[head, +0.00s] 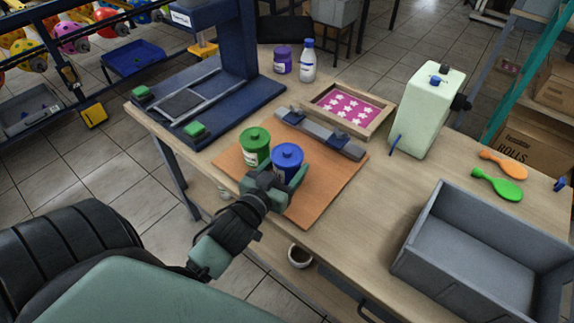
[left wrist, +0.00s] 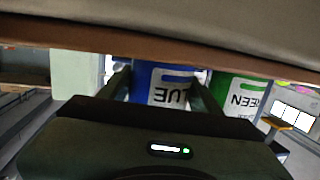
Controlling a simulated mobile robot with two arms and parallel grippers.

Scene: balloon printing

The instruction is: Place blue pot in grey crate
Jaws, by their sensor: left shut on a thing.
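The blue pot (head: 287,158) stands upright on an orange-brown mat (head: 319,193) on the table. My left gripper (head: 278,178) is shut on the blue pot, with a finger on each side of it. In the left wrist view the blue pot (left wrist: 166,86) shows between the fingers, its label partly visible. The green pot (head: 255,146) stands just left of the blue one in the head view, and also shows in the left wrist view (left wrist: 234,96). The grey crate (head: 435,262) sits at the table's front right and looks empty. My right gripper is not in view.
A grey bar tool (head: 320,133) and a framed pink star screen (head: 346,109) lie behind the mat. A blue press (head: 213,85) stands at the back left. The table between mat and crate is clear.

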